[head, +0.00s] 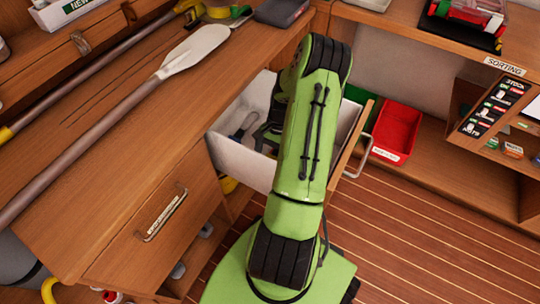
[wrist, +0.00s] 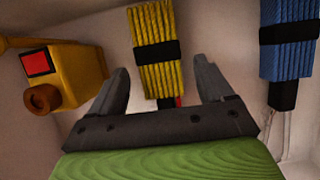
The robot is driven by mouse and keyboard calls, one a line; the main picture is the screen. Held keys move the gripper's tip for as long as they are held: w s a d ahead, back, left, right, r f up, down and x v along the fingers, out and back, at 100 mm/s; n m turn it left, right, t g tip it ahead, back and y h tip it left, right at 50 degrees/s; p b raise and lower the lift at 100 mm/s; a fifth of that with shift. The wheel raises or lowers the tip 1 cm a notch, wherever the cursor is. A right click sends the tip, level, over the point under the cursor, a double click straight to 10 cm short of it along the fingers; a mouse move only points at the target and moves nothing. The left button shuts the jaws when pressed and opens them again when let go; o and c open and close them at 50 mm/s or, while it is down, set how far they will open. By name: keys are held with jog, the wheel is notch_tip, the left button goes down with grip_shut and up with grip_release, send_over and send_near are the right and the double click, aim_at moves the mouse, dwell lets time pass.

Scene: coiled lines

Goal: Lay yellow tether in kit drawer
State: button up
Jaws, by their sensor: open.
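The yellow tether (wrist: 155,75) is a coiled bundle with a black band around it, seen in the wrist view against a pale surface. My gripper (wrist: 162,68) is open, its two fingers apart on either side of the bundle's lower end. I cannot tell whether the fingers touch it. In the head view the kit drawer (head: 238,163) is pulled open, with white inner walls. My green arm reaches down over it and hides much of its inside, and the yellow tether does not show there.
In the wrist view, a blue coil (wrist: 288,45) lies right and a yellow case (wrist: 75,75) with a red square lies left. A red bin (head: 398,130) stands right of the drawer. A paddle (head: 195,50) lies on the bench. The striped floor at lower right is clear.

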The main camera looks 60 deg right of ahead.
jog(key=p+v, duration=0.5)
jog(key=v, duration=1)
jog(key=shift+d+r+p, duration=0.2)
jog(key=shift+r+p, duration=0.15)
